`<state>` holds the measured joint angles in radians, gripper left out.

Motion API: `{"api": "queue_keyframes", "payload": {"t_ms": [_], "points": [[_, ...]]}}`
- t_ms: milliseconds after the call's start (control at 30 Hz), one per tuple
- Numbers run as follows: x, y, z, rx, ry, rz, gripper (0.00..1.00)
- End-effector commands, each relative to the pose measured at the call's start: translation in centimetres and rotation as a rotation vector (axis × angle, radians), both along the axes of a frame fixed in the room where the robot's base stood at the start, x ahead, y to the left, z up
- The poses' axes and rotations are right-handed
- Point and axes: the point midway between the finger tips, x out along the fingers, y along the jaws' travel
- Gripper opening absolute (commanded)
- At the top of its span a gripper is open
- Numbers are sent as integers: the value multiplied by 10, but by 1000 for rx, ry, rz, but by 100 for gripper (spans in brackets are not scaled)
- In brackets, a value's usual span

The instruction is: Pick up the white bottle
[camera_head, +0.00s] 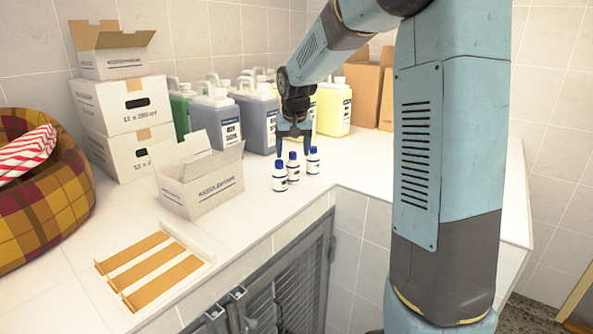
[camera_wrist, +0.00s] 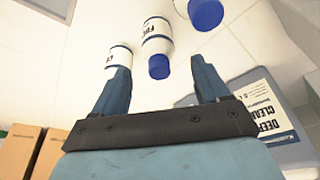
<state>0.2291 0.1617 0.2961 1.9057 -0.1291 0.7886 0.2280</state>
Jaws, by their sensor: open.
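Three small white bottles with dark blue caps stand in a row on the white counter in the head view: a left one (camera_head: 279,178), a middle one (camera_head: 293,169) and a right one (camera_head: 313,162). My gripper (camera_head: 293,148) is open and empty, pointing down just above and behind the bottles. In the wrist view, my gripper (camera_wrist: 158,65) has the middle bottle (camera_wrist: 157,40) showing between its fingers. Another bottle (camera_wrist: 120,55) is partly hidden by the left finger. A third (camera_wrist: 203,14) is cut by the top edge.
An open white carton (camera_head: 205,185) stands left of the bottles. Large grey jugs (camera_head: 258,120) and a yellow one (camera_head: 333,108) stand behind. Stacked cartons (camera_head: 125,105), a plaid pet bed (camera_head: 45,200) and a slatted recess (camera_head: 150,265) are at left. The counter right of the bottles is clear.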

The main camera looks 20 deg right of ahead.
Motion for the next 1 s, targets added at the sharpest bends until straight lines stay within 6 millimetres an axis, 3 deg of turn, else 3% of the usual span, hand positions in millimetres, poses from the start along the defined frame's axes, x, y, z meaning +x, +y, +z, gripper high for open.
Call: {"api": "queue_keyframes", "payload": {"t_ms": [167, 500, 767, 1000], "points": [[2, 0, -8, 0, 0, 0, 75], [14, -2, -48, 0, 2, 0, 75], [16, -3, -50, 0, -1, 0, 75], [16, -3, -50, 0, -1, -1, 52]]}}
